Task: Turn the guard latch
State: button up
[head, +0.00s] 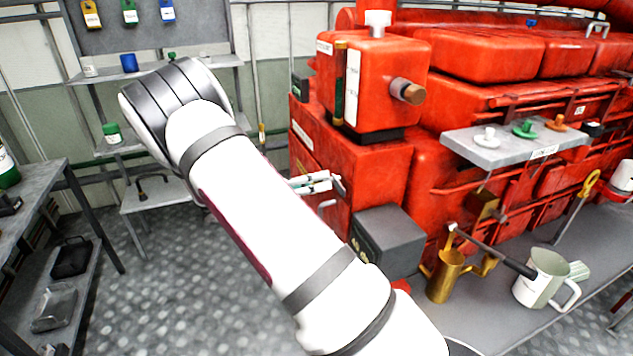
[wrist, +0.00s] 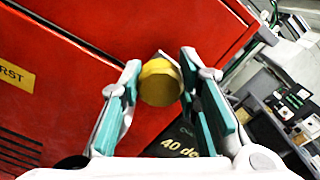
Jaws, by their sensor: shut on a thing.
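The guard latch appears as a yellow round knob (wrist: 160,84) on the red engine housing, in the middle of the wrist view. My gripper (wrist: 160,72) is shut on this knob, with one teal-padded finger on each side of it. In the head view part of my gripper (head: 318,183) shows beside the red housing, past my white arm. The knob itself cannot be made out in the head view, and the latch's turn angle cannot be read.
The red engine (head: 480,75) fills the right side. A dark grey box (head: 388,240) stands below the gripper. A brass jug (head: 446,277) and a white-green pitcher (head: 545,278) stand on the grey bench at right. Shelves stand at left, with open floor between.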

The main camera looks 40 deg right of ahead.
jog(key=shift+n, duration=0.7)
jog(key=o, duration=1.2)
jog(key=shift+a, duration=0.15)
jog(key=v, duration=1.1)
jog(key=shift+w+a, duration=0.2)
jog(key=shift+a, duration=0.15)
